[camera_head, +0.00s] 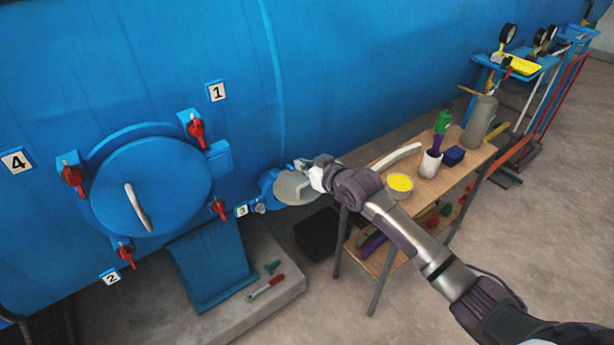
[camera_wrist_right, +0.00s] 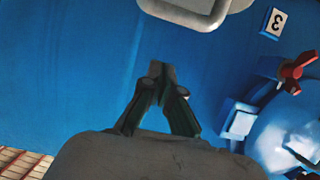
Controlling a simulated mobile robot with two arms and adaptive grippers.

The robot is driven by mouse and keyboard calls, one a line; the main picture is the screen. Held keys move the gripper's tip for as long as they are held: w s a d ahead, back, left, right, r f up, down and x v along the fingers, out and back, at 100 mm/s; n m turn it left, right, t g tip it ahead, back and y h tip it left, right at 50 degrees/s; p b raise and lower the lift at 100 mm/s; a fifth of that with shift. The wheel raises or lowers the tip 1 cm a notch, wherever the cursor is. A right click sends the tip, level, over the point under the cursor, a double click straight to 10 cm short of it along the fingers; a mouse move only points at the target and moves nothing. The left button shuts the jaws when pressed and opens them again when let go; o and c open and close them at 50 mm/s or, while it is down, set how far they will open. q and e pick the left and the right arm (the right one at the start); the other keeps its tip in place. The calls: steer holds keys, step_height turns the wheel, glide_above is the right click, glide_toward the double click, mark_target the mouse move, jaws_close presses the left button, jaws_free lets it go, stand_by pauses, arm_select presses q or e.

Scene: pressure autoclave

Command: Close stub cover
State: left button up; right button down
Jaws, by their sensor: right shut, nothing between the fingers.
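The stub cover (camera_head: 293,187) is a round grey disc beside the blue stub (camera_head: 267,184) on the vessel's lower wall, right of the big hatch. Whether it touches the stub rim all round I cannot tell. My right gripper (camera_head: 304,168) is at the cover's upper right edge, hiding part of it. In the right wrist view the fingers (camera_wrist_right: 161,72) are together with nothing between them. A pale grey rounded piece (camera_wrist_right: 190,8) shows at that view's top edge, apart from the fingertips in the picture. My left gripper is not in view.
The round blue hatch (camera_head: 150,188) with red-handled clamps is at left, and label 3 (camera_head: 242,211) is by the stub. A wooden table (camera_head: 425,190) with a cup, yellow-topped tin and bottles stands right. A concrete step (camera_head: 285,278) with small tools lies below.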

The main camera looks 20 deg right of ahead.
mark_target(307, 195)
steer(key=f, duration=0.1)
steer(key=s+f+p, duration=0.1)
steer(key=shift+d+f, duration=0.15)
steer(key=shift+f, duration=0.15)
steer(key=shift+s+d+f, duration=0.15)
steer(key=shift+s+f, duration=0.2)
steer(key=shift+s, duration=0.05)
steer(key=shift+w, duration=0.1)
steer(key=shift+f, duration=0.1)
